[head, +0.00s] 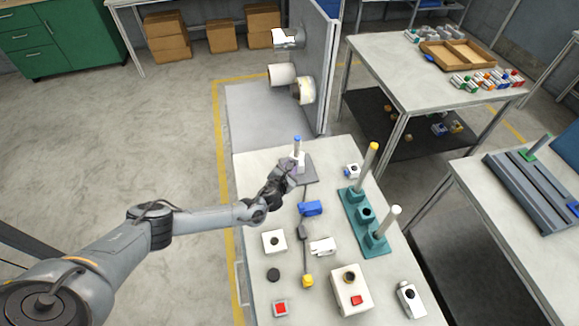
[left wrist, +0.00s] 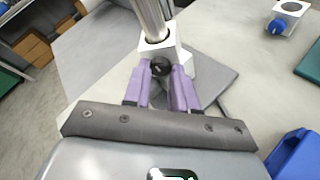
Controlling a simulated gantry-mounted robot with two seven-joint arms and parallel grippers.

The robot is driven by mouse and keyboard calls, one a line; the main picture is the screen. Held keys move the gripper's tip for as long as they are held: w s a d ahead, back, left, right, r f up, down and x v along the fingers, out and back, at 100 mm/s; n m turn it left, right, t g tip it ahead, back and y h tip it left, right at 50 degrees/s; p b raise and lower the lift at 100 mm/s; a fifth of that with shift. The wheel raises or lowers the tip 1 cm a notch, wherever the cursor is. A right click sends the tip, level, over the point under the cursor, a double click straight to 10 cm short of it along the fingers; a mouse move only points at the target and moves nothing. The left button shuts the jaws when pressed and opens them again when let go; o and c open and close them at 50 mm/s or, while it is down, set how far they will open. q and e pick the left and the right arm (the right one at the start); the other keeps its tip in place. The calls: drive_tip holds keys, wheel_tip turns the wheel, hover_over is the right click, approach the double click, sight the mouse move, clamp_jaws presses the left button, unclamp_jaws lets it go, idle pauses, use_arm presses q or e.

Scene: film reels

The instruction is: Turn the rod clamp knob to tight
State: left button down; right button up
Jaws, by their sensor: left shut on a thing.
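A rod clamp stands at the far end of the near table, its white block (left wrist: 172,48) fitted around an upright metal rod (left wrist: 154,20). In the head view the rod has a blue top (head: 297,139), and the stand's dark grey base plate (head: 309,174) lies flat. My left gripper (left wrist: 161,76) has its purple fingers shut on the black clamp knob (left wrist: 160,66) at the front of the block. In the head view my left gripper (head: 291,168) reaches the stand from the left and hides the knob. Any mark on the knob is too small to tell. My right gripper is not in view.
A blue block (head: 311,208) lies just in front of the stand. A teal base with posts (head: 370,226) stands to the right. A white box with a red button (head: 350,291) and several small parts fill the near end. A grey panel (head: 318,65) stands behind.

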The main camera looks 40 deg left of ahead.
use_arm(q)
drive_tip(key=shift+m, duration=0.3)
idle(0.5)
drive_tip(key=c, duration=0.9)
unclamp_jaws()
